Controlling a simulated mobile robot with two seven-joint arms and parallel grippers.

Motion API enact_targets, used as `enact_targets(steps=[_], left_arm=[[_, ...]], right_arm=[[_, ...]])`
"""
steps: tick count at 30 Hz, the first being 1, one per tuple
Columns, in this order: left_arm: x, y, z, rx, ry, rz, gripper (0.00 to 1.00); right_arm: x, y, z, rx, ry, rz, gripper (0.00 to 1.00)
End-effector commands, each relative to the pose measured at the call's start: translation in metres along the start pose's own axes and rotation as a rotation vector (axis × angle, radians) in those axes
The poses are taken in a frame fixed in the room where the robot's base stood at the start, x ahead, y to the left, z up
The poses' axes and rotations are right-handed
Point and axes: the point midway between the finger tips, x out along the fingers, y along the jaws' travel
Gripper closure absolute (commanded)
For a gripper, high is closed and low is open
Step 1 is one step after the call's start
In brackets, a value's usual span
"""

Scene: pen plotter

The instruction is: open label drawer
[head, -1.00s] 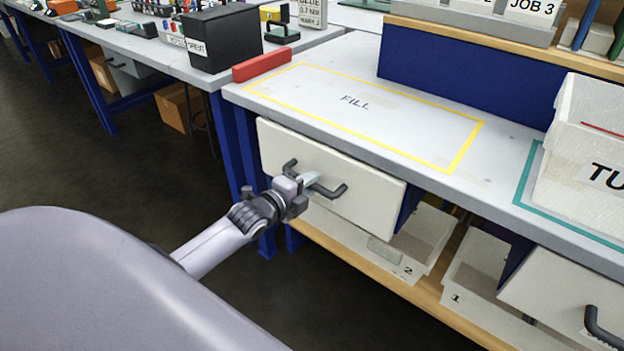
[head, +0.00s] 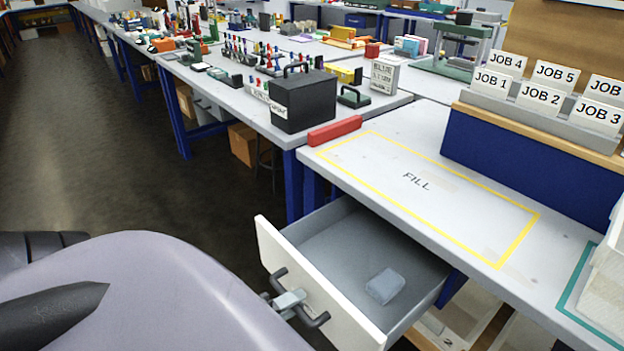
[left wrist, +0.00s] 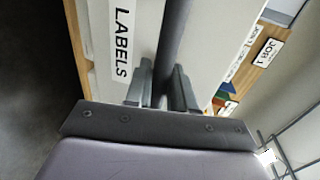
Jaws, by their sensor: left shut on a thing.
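The label drawer (head: 340,303) stands pulled out from under the bench, with its white front towards me and its grey inside showing. A small pale grey block (head: 385,286) lies in it. In the left wrist view its front bears a LABELS sign (left wrist: 122,42). My left gripper (head: 289,301) is shut on the dark bar handle (head: 317,321) of the drawer. In the left wrist view its two fingers (left wrist: 160,88) lie on either side of the handle bar (left wrist: 173,40). My right gripper is not in view.
The bench top (head: 400,150) above has a yellow-outlined FILL area, clear of objects. A red block (head: 335,131) lies at its left end. A black box (head: 303,100) stands on the neighbouring bench. Job cards (head: 541,97) stand at the back.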

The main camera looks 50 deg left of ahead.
Motion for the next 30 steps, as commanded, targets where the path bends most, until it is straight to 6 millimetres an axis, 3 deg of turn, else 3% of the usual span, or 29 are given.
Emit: enact_targets(steps=[6,20,21,22,30], left_arm=[[-0.019,0.003,0.0,-0.001,-0.002,0.0,1.0],[-0.022,0.005,0.001,-0.001,-0.002,-0.001,1.0],[-0.022,0.005,0.001,-0.001,-0.002,-0.001,0.67],[-0.022,0.005,0.001,-0.001,-0.002,0.0,0.59],[-0.022,0.005,0.001,0.0,-0.001,-0.001,0.59]], right_arm=[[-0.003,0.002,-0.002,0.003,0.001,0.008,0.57],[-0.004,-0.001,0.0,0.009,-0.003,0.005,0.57],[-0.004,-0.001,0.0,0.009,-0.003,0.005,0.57],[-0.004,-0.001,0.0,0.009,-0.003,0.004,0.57],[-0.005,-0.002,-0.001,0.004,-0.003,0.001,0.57]])
